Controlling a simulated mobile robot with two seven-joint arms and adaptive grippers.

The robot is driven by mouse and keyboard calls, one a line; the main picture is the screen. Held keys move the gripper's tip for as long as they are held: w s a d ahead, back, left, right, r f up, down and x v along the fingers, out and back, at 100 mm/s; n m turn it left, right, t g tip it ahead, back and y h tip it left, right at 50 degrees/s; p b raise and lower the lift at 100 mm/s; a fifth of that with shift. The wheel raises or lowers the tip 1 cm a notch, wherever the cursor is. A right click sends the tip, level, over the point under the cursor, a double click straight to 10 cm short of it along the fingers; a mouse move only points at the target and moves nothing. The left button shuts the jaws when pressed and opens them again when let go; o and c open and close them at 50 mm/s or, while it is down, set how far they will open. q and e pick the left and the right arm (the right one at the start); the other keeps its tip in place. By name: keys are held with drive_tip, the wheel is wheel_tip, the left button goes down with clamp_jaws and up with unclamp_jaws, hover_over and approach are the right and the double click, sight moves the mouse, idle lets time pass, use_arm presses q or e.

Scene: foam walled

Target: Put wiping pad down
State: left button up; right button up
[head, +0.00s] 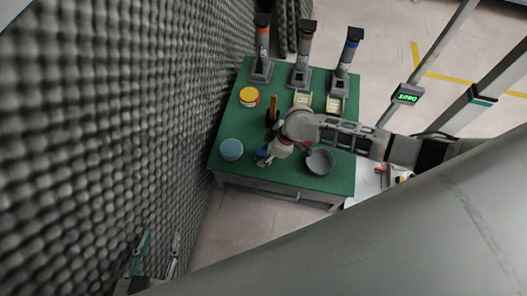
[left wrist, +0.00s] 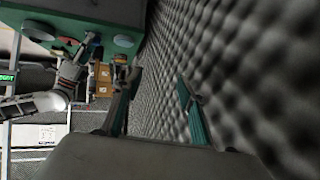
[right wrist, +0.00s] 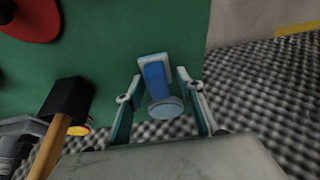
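The wiping pad is a white plate with a blue part on it. In the right wrist view the pad (right wrist: 155,70) shows between the fingertips of my right gripper (right wrist: 160,78). Those fingers stand wide apart on either side of it, with no clear grip. In the head view the blue of the pad (head: 262,153) shows at my right gripper (head: 268,156), near the front left of the green table (head: 240,176); contact with the tabletop is hard to tell. My left gripper (left wrist: 160,75) is open and empty beside the foam wall, and shows low in the head view (head: 157,250).
A light-blue round object (head: 231,149) stands left of my right gripper. A yellow-and-red can (head: 249,96), a hammer (head: 273,104) and a grey pan (head: 320,161) are also on the table. Three grey posts (head: 302,52) stand at the back. Grey foam (head: 110,120) walls the left.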

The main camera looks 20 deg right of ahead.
sight(261, 150)
drive_tip(key=r, duration=0.1)
drive_tip(key=r+p, duration=0.1)
drive_tip(key=r, duration=0.1)
drive_tip(key=d+r, duration=0.1)
drive_tip(key=shift+w+r, duration=0.4)
drive_tip(key=shift+p+v, duration=0.85)
drive_tip(key=shift+v, duration=0.35)
drive_tip(key=shift+r, duration=0.4)
drive_tip(key=shift+s+d, duration=0.1)
drive_tip(key=shift+s, duration=0.2)
use_arm(q)
drive_tip(key=shift+s+a+f+g+y, duration=0.2)
drive_tip(key=shift+s+a, duration=0.1)
drive_tip(key=shift+a, duration=0.15)
drive_tip(key=shift+s+a+f+g+y, duration=0.1)
drive_tip(key=shift+s+a+f, duration=0.15)
drive_tip(key=shift+a, duration=0.15)
use_arm(e)
drive_tip(key=shift+f, duration=0.15)
use_arm(q)
drive_tip(key=shift+w+r, duration=0.15)
drive_tip(key=shift+r, duration=0.1)
